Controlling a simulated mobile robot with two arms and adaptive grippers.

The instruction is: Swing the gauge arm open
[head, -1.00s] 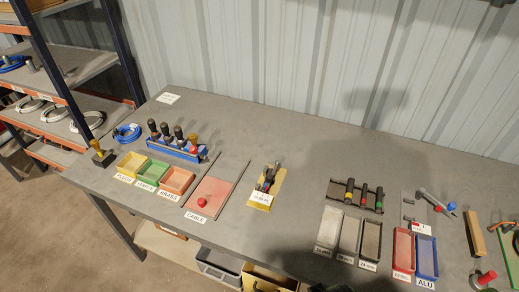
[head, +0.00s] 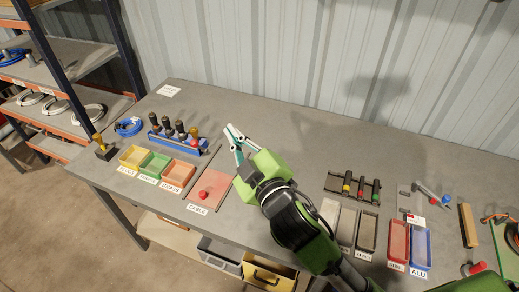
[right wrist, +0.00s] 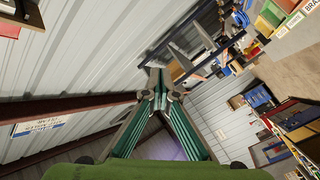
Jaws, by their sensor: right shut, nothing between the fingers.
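What looks like the gauge (head: 404,200) is a grey plate lying flat on the right part of the bench, with small dark blocks and a red part on it. A grey arm with a blue end (head: 431,193) lies slanted beside it; I cannot tell clearly how it is hinged. My right gripper (head: 233,132) is raised over the middle of the bench, far left of the gauge. Its fingers are shut and empty, and they also show together in the right wrist view (right wrist: 159,78). My left gripper is not in view.
A blue rack of dark-handled tools (head: 178,141) and yellow, green and orange bins (head: 154,165) stand at left. A pink board (head: 218,182) with a red knob lies near my gripper. Grey, red and blue trays (head: 421,247) line the right front. The bench's back is clear.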

